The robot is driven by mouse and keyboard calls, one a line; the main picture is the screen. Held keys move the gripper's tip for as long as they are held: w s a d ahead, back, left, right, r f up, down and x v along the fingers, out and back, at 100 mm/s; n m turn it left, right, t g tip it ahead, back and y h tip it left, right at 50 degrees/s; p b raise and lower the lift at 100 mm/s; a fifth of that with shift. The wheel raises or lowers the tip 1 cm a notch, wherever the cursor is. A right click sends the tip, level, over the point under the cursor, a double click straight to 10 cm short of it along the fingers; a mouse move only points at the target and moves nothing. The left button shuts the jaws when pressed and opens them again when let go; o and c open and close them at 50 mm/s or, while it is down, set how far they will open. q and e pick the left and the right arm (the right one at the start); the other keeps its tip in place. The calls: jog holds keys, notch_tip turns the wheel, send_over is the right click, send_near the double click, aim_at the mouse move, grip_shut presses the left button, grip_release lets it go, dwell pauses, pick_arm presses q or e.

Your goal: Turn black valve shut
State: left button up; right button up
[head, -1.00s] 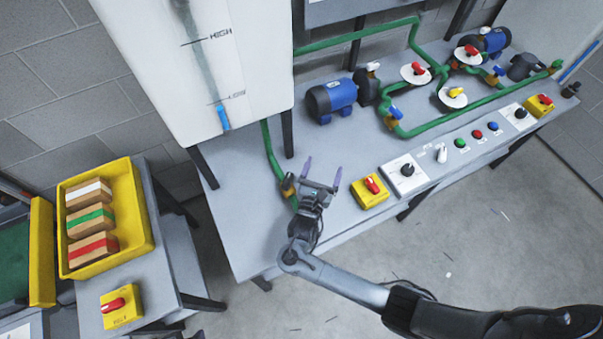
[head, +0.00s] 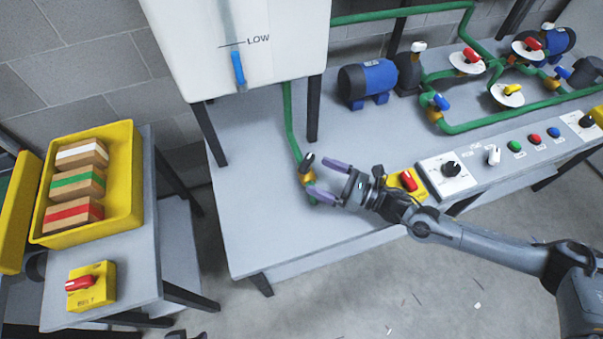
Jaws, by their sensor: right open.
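The black valve (head: 306,163) has a black handle on a brass body, on the green pipe that runs down from the white tank to the bench. The handle stands up and tilts a little. My right gripper (head: 322,180) reaches in from the right, its two purple-tipped fingers spread and pointing left at the valve. One fingertip is beside the handle and the other is near the lower end of the brass body. I cannot tell whether either touches. Nothing is held. My left gripper is not clearly in view.
A yellow box with a red switch (head: 408,180) sits just behind my right wrist, next to a white panel with a black knob (head: 450,169). The tank (head: 290,50) and its legs stand behind the valve. The bench (head: 250,215) is clear to the left.

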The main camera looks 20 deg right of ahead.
aim_at(303, 161)
jog(key=d+f+b, duration=0.2)
jog(key=d, duration=0.2)
jog(key=shift+n+h, duration=0.3)
jog(key=b+x, duration=0.1)
jog(key=x, duration=1)
jog(key=shift+w+f+b, duration=0.1)
jog(key=shift+w+b, duration=0.25)
jog(key=shift+w, duration=0.05)
pick_arm(q)
notch_tip(303, 161, down, 5)
jog(key=shift+a+r, duration=0.1)
pick_arm(e)
jog(key=shift+c, duration=0.3)
jog(key=c, duration=0.9)
